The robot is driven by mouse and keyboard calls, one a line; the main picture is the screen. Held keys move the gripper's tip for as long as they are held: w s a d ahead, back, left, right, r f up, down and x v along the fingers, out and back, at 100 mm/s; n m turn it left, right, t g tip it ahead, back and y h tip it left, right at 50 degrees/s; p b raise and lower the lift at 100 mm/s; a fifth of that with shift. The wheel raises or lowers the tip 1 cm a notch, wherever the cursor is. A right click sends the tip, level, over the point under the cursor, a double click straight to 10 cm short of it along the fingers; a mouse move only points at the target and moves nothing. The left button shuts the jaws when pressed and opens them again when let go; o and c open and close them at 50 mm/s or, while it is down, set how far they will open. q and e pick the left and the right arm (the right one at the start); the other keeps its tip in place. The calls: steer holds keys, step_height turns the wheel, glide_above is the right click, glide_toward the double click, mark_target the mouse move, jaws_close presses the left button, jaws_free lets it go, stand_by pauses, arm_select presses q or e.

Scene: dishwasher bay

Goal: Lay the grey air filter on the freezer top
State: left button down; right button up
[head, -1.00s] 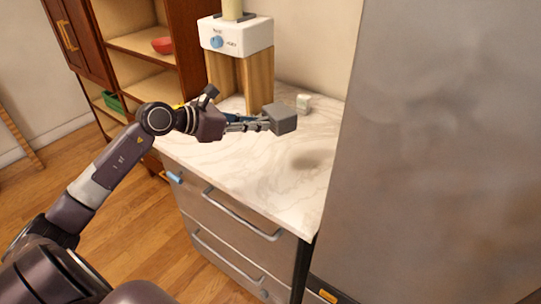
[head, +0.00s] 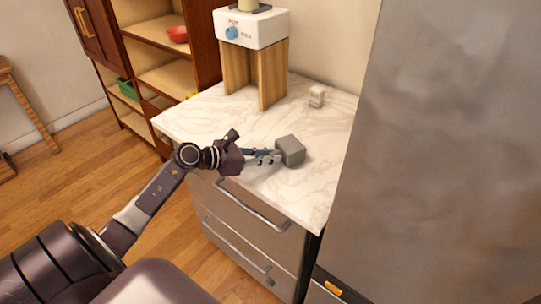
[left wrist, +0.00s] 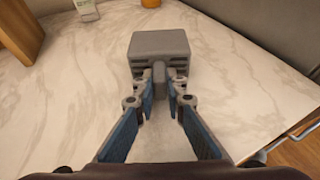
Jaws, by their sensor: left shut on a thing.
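The grey air filter (head: 290,150) is a small grey block with a stub on its near side. My left gripper (head: 270,156) is shut on it. In the left wrist view the filter (left wrist: 160,45) sits level ahead of the fingertips (left wrist: 160,82), which close on its stub. The pale marble top (head: 200,121) of the steel drawer unit, which I take as the freezer top, lies under the filter. The filter is low over its middle, its shadow close by; I cannot tell whether it touches. My right gripper is not in view.
A white device on wooden legs (head: 251,30) stands at the back left of the top. A tall grey cabinet (head: 440,150) rises at the right. The marble around the filter is clear.

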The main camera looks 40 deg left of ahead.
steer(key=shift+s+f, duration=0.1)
arm_select(q)
steer(key=c, duration=2.4)
jaws_free()
steer(key=shift+f, duration=0.15)
steer(key=o, duration=0.4)
steer(key=shift+o, duration=0.2)
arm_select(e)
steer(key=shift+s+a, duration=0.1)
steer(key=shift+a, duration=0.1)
